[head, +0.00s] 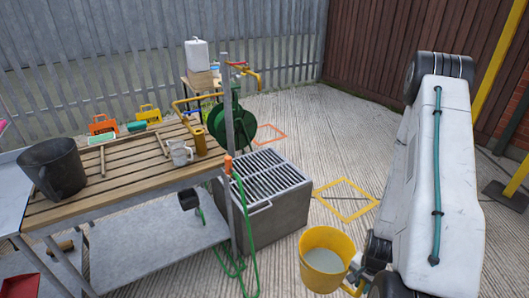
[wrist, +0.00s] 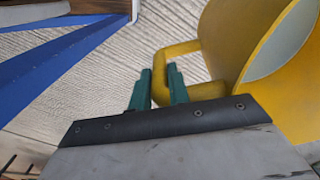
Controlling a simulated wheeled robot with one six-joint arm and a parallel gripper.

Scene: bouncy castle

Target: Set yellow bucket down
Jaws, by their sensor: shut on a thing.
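The yellow bucket (head: 309,258) is upright at the bottom of the head view, with a pale grey fill or inside surface showing. My gripper (head: 357,279) is at its right side, partly hidden by my arm. In the wrist view, the green fingers of my gripper (wrist: 162,85) are shut on the bucket's yellow side handle (wrist: 180,48). The bucket's body (wrist: 225,35) fills the right of that view. I cannot tell whether its base touches the ground. A yellow square outline (head: 328,186) lies on the ground beyond the bucket, and the bucket is outside it.
An orange square outline (head: 280,130) lies farther back. Ground around the yellow square is clear.

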